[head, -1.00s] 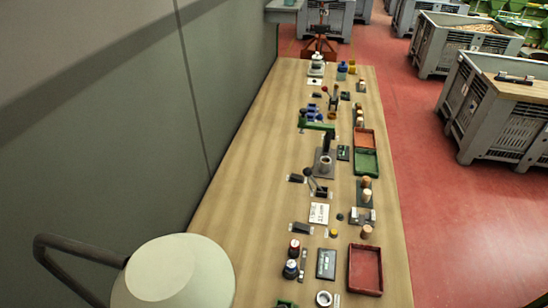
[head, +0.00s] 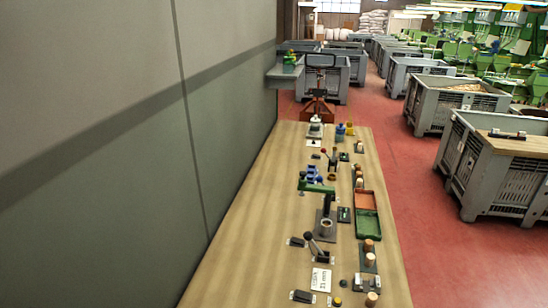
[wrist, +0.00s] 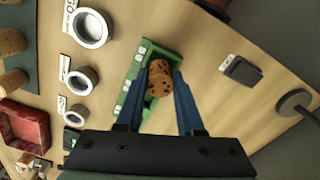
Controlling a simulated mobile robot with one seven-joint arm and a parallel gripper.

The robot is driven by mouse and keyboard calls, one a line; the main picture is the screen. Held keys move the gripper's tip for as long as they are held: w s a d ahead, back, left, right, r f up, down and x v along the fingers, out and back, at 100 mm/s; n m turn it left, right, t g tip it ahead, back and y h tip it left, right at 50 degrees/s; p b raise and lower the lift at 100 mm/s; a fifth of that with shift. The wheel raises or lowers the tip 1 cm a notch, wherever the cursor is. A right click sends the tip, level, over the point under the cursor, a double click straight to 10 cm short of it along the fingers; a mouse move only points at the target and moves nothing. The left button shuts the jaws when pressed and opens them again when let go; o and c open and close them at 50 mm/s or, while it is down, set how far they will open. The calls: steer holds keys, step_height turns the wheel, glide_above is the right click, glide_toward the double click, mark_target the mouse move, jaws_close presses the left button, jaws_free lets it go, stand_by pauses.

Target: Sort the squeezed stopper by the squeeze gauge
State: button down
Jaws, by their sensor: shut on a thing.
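My gripper (wrist: 161,76) shows in the wrist view with its two blue fingers shut on a speckled brown cork stopper (wrist: 160,80). The stopper is in front of a green plate with pale square marks (wrist: 134,72); I cannot tell whether it touches the plate, or whether this plate is the squeeze gauge. In the head view my gripper is not seen. There, an orange-red tray (head: 364,193) and a green tray (head: 368,233) sit side by side at the bench's right edge.
In the wrist view several grey rings (wrist: 91,28), a red tray (wrist: 24,124) and a dark block (wrist: 240,70) lie on the wooden top. In the head view a wall (head: 90,200) borders the bench (head: 240,240) on the left. The bench's left strip is clear.

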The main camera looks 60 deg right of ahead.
steer(key=shift+f+b, duration=0.6)
steer(key=shift+f, duration=0.5)
stand_by(0.9)
